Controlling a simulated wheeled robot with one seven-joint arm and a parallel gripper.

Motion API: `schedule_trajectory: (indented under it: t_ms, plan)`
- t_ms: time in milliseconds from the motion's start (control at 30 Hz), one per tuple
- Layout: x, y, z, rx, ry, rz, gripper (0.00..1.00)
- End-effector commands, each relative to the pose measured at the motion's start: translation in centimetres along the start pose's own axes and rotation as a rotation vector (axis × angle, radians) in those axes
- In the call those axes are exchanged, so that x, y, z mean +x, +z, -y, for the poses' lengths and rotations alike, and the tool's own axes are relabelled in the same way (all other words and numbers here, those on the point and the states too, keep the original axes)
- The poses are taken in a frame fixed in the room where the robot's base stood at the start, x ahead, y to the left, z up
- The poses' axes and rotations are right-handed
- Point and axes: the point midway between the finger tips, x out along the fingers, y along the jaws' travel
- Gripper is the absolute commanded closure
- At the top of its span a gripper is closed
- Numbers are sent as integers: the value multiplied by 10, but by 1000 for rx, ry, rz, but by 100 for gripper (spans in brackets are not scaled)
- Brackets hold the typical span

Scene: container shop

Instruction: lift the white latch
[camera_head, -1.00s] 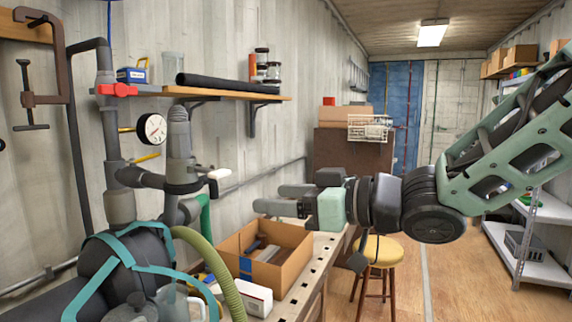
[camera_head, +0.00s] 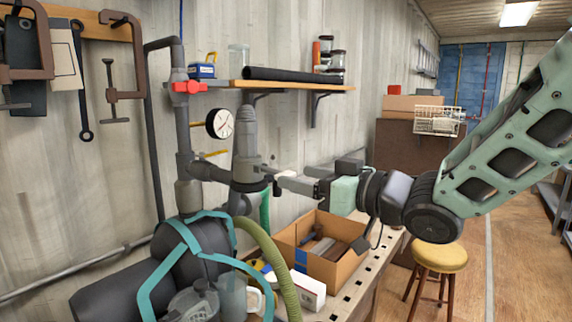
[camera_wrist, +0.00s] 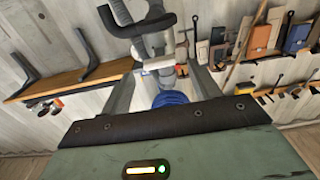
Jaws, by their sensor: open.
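The white latch (camera_head: 286,173) sticks out to the right from the collar of the grey upright pipe fitting (camera_head: 247,172). My gripper (camera_head: 284,182) has come up to it from the right, with its fingertips close beside the latch and partly covering it. In the wrist view the open fingers (camera_wrist: 165,72) stand to either side of a pale piece (camera_wrist: 159,63), which appears to be the latch, in front of the dark pipe. I cannot tell whether a finger touches it.
A dark tank with teal straps (camera_head: 185,255) and a green hose (camera_head: 268,262) stand below the fitting. A cardboard box (camera_head: 335,262) sits on the bench under my gripper. A red-handled valve (camera_head: 187,87), a gauge (camera_head: 220,123) and a wooden shelf (camera_head: 300,87) are nearby.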

Motion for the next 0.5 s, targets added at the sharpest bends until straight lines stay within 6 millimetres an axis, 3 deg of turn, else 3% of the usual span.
schedule_trajectory:
  t_ms: [200, 500]
  plan:
    - [33, -2, 0, 0, -1, 1, 38]
    - [45, 0, 0, 0, 0, 0, 38]
